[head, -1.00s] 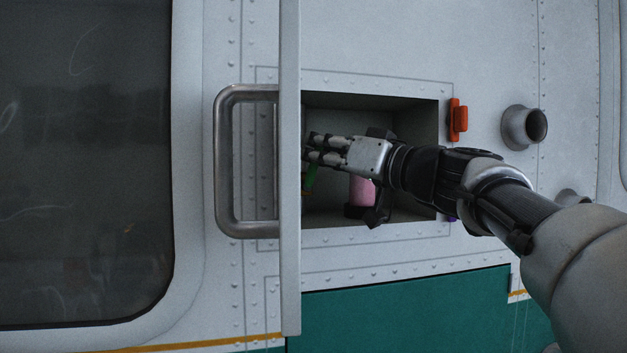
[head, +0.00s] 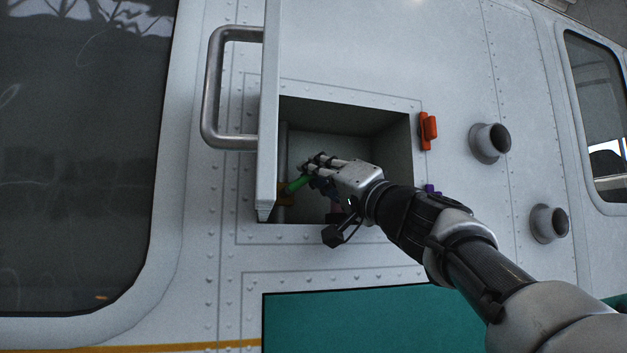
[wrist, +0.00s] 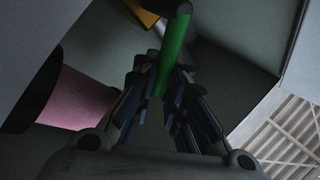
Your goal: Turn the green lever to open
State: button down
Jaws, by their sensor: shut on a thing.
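The green lever (head: 297,184) is inside the open recessed box in the aircraft's side, near its left wall. It slants up to the right from a yellow-orange mount (head: 285,197). My gripper (head: 309,167) reaches into the box from the right and is shut on the lever's upper end. In the wrist view, the green lever (wrist: 175,45) runs between the fingers of my gripper (wrist: 160,72), with its dark end rising above them. The yellow-orange mount (wrist: 140,12) is partly cut off at the top of that view.
The box's open door (head: 269,110) stands along its left side with a metal handle (head: 207,95). A pink cylinder (wrist: 78,100) is left of my fingers. A red-orange latch (head: 428,131) and a purple piece (head: 431,190) are right of the box. Two round pipes (head: 490,143) protrude further right.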

jog(key=shift+w+f, duration=0.1)
jog(key=shift+f, duration=0.1)
jog(key=c, duration=1.6)
grip_release()
jog(key=shift+r, duration=0.1)
jog(key=shift+c, duration=0.2)
jog(key=shift+r+p, duration=0.2)
jog(key=shift+p, duration=0.1)
